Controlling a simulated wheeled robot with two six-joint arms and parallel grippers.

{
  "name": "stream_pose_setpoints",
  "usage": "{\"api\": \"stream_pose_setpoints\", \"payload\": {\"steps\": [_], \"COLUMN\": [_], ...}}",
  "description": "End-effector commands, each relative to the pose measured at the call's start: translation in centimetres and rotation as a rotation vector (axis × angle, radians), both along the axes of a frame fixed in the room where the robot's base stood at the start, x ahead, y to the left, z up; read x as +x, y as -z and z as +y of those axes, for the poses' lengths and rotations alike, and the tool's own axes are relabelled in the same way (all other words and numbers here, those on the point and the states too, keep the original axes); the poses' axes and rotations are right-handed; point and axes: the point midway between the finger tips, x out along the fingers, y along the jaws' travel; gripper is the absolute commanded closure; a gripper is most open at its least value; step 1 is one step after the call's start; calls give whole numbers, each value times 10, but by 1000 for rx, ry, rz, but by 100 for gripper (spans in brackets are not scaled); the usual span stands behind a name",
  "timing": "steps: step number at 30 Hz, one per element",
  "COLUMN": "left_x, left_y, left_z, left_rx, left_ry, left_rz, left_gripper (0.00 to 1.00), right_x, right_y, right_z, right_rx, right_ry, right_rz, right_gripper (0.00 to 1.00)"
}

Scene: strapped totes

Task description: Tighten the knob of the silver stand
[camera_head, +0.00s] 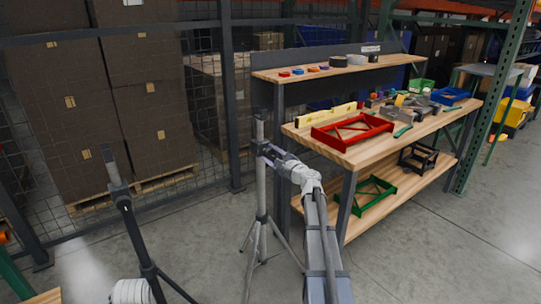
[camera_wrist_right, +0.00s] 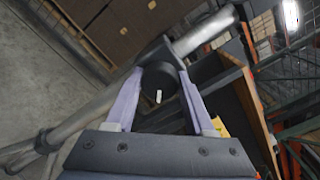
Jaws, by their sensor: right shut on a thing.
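The silver stand (camera_head: 261,190) stands upright on its tripod legs in front of the workbench in the head view. Its pole (camera_wrist_right: 205,34) crosses the wrist view diagonally. The black knob (camera_wrist_right: 158,78) is round, has a small white mark and sits at a dark collar on the pole. My right gripper (camera_head: 268,152) reaches the stand's upper part from the right. In the wrist view its two pale lilac fingers (camera_wrist_right: 157,88) are shut on the knob, one on each side. In the head view the knob is hard to make out. My left gripper is not in view.
A black stand (camera_head: 131,215) is left of the silver one. The wooden workbench (camera_head: 350,156) on the right bears a red frame (camera_head: 352,131), a yellow level (camera_head: 327,117) and tools. Stacked brown boxes (camera_head: 92,100) stand behind a mesh fence. Concrete floor is open between the stands.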

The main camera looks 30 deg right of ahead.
Motion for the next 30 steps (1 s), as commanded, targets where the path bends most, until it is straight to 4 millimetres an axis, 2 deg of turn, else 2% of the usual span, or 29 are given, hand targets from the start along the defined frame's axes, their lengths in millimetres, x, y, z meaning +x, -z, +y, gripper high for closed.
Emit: {"api": "stream_pose_setpoints", "payload": {"steps": [15, 30], "left_x": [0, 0], "left_y": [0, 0], "left_z": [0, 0], "left_rx": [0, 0], "left_ry": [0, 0], "left_rz": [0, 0], "left_gripper": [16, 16], "right_x": [0, 0], "right_y": [1, 1], "right_z": [-1, 0], "right_rx": [465, 711], "right_ry": [3, 3], "right_rz": [36, 56], "right_gripper": [100, 100]}}
